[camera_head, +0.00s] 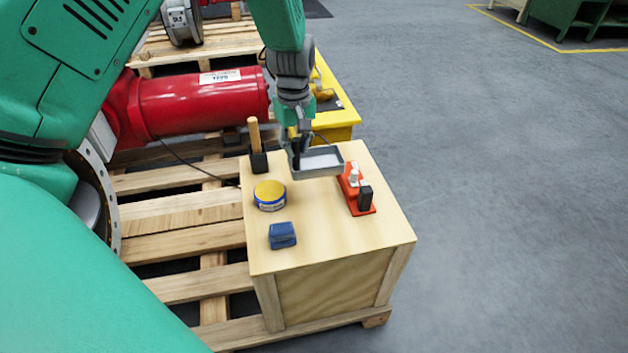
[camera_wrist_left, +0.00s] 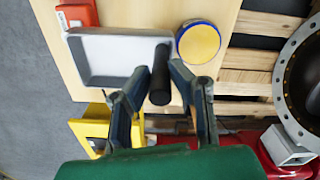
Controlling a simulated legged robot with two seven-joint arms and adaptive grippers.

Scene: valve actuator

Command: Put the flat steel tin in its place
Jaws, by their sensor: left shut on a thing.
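The flat steel tin (camera_head: 318,172) is a shallow grey rectangular tray with a pale inside. It shows over the far part of the wooden box top in the head view, and large in the left wrist view (camera_wrist_left: 100,78). A black upright grip (camera_wrist_left: 160,75) is at its side. My left gripper (camera_head: 297,150) is shut on this grip, with its two fingers on either side in the left wrist view (camera_wrist_left: 160,88). The tin looks roughly level. I cannot tell whether its underside touches the box top. My right gripper is not in view.
The wooden box (camera_head: 330,222) carries a round yellow-and-blue tin (camera_head: 269,195), a blue block (camera_head: 282,235), an orange stand (camera_head: 358,195) with black and white pieces, and a wooden-handled tool in a black holder (camera_head: 258,160). The front right of its top is clear.

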